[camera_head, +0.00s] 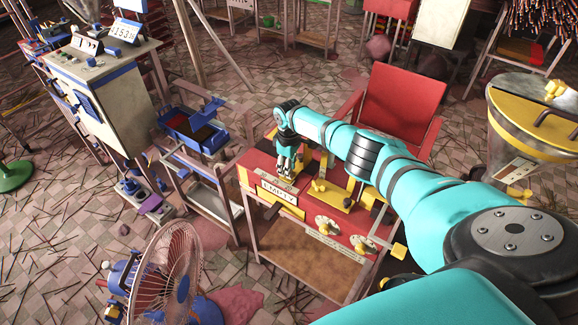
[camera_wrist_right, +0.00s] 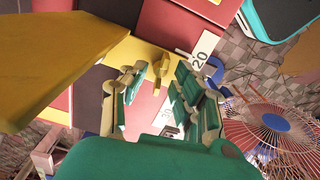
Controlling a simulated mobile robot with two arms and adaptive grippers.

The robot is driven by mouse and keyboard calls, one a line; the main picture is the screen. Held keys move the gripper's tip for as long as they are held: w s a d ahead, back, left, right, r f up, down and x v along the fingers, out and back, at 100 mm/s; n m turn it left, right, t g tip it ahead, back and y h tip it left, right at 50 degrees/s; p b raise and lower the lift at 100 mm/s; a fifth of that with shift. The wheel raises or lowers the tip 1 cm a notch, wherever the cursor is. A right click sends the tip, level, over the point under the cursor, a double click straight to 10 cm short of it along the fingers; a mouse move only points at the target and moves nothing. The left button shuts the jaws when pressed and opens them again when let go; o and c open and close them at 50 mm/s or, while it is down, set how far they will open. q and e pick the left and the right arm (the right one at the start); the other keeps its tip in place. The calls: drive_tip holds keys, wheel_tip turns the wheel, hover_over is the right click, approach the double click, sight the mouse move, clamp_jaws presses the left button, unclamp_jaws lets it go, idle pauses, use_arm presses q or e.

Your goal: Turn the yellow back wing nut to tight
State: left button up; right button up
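My right gripper (camera_head: 287,172) points down over the red-topped machine table, close behind the white "EMPTY" sign. In the right wrist view its two fingers (camera_wrist_right: 160,92) are apart, with nothing gripped between them. A small yellow wing nut (camera_wrist_right: 160,62) shows there, just beyond the fingertips and nearer the left finger, at the edge of a yellow plate. In the head view the gripper hides this spot. A yellow knob (camera_head: 318,186) stands on the machine to the right of the gripper; I cannot tell whether it is another wing nut. My left gripper is not in view.
The "EMPTY" sign (camera_head: 278,191) is on the machine's front. Two pale dials, one (camera_head: 327,225) left of the other (camera_head: 363,245), are on the red front panel. A fan (camera_head: 168,275) stands front left. A large yellow panel (camera_wrist_right: 55,50) crosses the wrist view.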

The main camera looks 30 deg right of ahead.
wheel_tip(320, 180, up, 12)
idle(0.5)
idle(0.4)
drive_tip(key=s+a+f+n+t+y+b, duration=0.25)
drive_tip(key=a+f+y, duration=0.25)
drive_tip(key=a+f, duration=0.6)
drive_tip(key=s+a+f+n+t+y+b, duration=0.15)
drive_tip(key=a+f+t+y, duration=0.3)
drive_tip(key=a+f, duration=0.7)
drive_tip(key=s+d+f+m+t+h+b, duration=0.1)
drive_tip(key=s+d+f+m+h, duration=0.25)
drive_tip(key=s+f, duration=0.7)
drive_tip(key=s+d+f+m+h+b, duration=0.1)
drive_tip(key=s+d+f+m+h, duration=0.25)
drive_tip(key=s+f, duration=0.7)
drive_tip(key=s+f+g+h+b, duration=0.1)
drive_tip(key=s+f+g, duration=0.2)
drive_tip(key=s, duration=1.1)
drive_tip(key=s+f+g+h, duration=0.1)
drive_tip(key=s+f+g, duration=0.3)
drive_tip(key=s+f, duration=0.5)
drive_tip(key=s+d, duration=0.1)
drive_tip(key=s, duration=0.3)
drive_tip(key=shift+s+b, duration=0.35)
drive_tip(key=shift+s, duration=0.05)
